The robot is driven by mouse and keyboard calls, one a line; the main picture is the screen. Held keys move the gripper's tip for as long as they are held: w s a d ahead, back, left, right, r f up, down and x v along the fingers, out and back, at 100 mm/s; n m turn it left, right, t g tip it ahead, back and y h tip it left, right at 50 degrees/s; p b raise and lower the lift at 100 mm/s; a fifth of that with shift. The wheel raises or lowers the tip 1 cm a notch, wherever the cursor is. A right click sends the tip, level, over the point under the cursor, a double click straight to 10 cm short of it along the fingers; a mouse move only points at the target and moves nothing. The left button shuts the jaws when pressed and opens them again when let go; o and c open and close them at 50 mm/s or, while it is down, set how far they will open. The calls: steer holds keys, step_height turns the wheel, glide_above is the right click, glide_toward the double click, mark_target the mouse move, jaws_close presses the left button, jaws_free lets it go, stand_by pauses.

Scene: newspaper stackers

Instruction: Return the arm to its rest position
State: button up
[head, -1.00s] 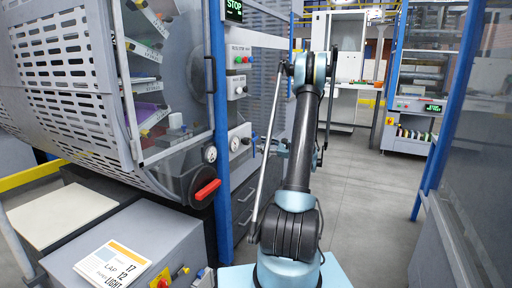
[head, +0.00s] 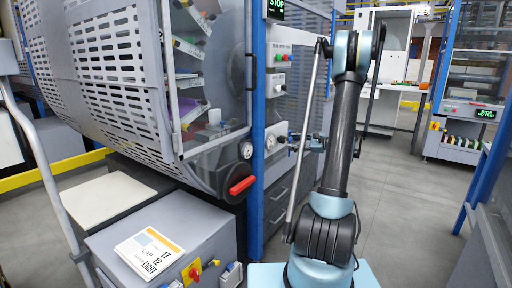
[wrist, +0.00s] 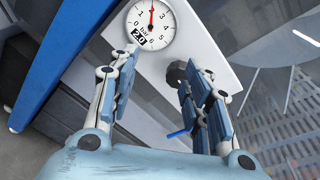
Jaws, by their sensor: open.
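A round pressure gauge (wrist: 151,27) on a pale panel (wrist: 215,60) lies beyond the fingertips. A dark knob (wrist: 178,72) shows close by the right finger, partly hidden. Whether the finger touches it I cannot tell. A blue lever (wrist: 179,133) shows between the fingers.
A blue post (head: 257,110) and the press with a perforated guard (head: 110,70) stand left of my arm. A grey box (head: 190,235) with a printed card (head: 150,253) is at the lower left. Open grey floor (head: 410,190) lies to the right, before a rack (head: 455,148).

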steer(key=s+a+r+n+g+h, duration=0.1)
steer(key=s+a+n+g+h, duration=0.3)
steer(key=s, duration=0.7)
steer(key=s+a+r+n+g+h, duration=0.15)
steer(key=s+a+n, duration=0.45)
steer(key=s, duration=0.6)
steer(key=s+d+f+n+h, duration=0.2)
steer(key=s+f, duration=0.1)
steer(key=s, duration=0.5)
steer(key=s+d+f+n+g+h, duration=0.1)
steer(key=s+d+f+n+h, duration=0.1)
steer(key=s, duration=0.6)
steer(key=s+d+f+n+h, duration=0.1)
steer(key=s+f+n+h, duration=0.2)
steer(key=s, duration=0.4)
steer(key=shift+s+d+f+n+h, duration=0.3)
steer(key=shift+s+d+n+h, duration=0.1)
steer(key=shift+n, duration=0.1)
steer(key=shift+g, duration=0.25)
steer(key=shift+w+f, duration=0.2)
steer(key=shift+w, duration=0.25)
stand_by(2.2)
